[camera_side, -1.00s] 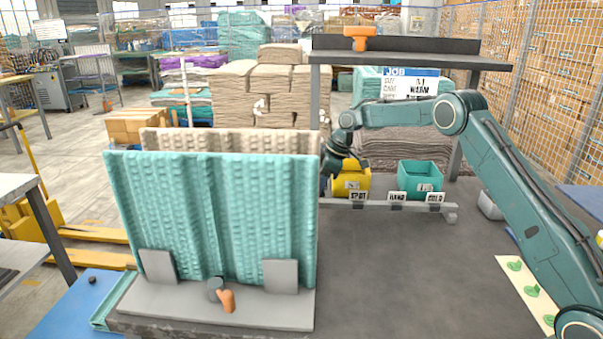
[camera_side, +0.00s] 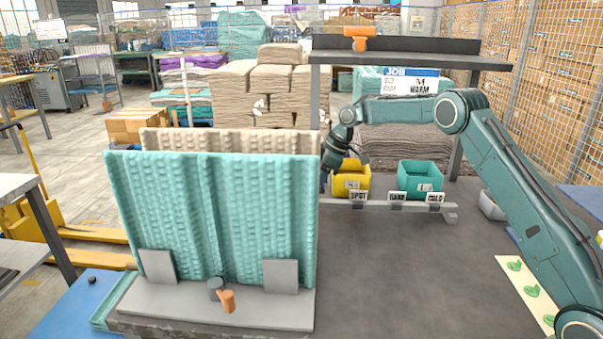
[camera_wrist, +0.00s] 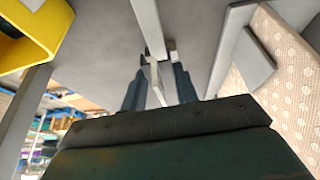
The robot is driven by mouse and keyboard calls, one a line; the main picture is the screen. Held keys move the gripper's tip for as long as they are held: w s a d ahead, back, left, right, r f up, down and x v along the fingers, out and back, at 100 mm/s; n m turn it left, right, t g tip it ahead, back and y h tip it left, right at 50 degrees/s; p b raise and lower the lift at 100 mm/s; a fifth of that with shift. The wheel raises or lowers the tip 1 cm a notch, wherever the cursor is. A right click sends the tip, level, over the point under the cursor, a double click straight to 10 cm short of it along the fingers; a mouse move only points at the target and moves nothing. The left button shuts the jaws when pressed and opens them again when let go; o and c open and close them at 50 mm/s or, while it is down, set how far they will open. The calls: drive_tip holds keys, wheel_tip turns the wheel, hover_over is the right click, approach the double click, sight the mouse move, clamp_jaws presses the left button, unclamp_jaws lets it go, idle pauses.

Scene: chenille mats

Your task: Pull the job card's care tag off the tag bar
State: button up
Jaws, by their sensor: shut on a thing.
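The job card (camera_side: 410,84) hangs from the shelf and reads WARM, with size M. The grey tag bar (camera_side: 400,206) carries tags reading SPOT (camera_side: 358,197), what looks like HAND (camera_side: 397,197), and COLD (camera_side: 435,197). My gripper (camera_wrist: 158,76) is at the bar's left end, partly hidden by the upright mats in the side view. In the wrist view it is shut on a thin pale tag (camera_wrist: 155,88), seen edge-on at the end of the bar (camera_wrist: 148,25). Its lettering cannot be read, and no WARM tag shows in the side view.
A teal chenille mat (camera_side: 210,220) and a beige one (camera_side: 230,139) stand upright in a grey rack (camera_side: 215,305) just left of my gripper. A yellow bin (camera_side: 352,182) and a teal bin (camera_side: 420,178) stand behind the bar. The grey table in front of the bar is clear.

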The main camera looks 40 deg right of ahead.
drive_tip(key=shift+r, duration=2.9)
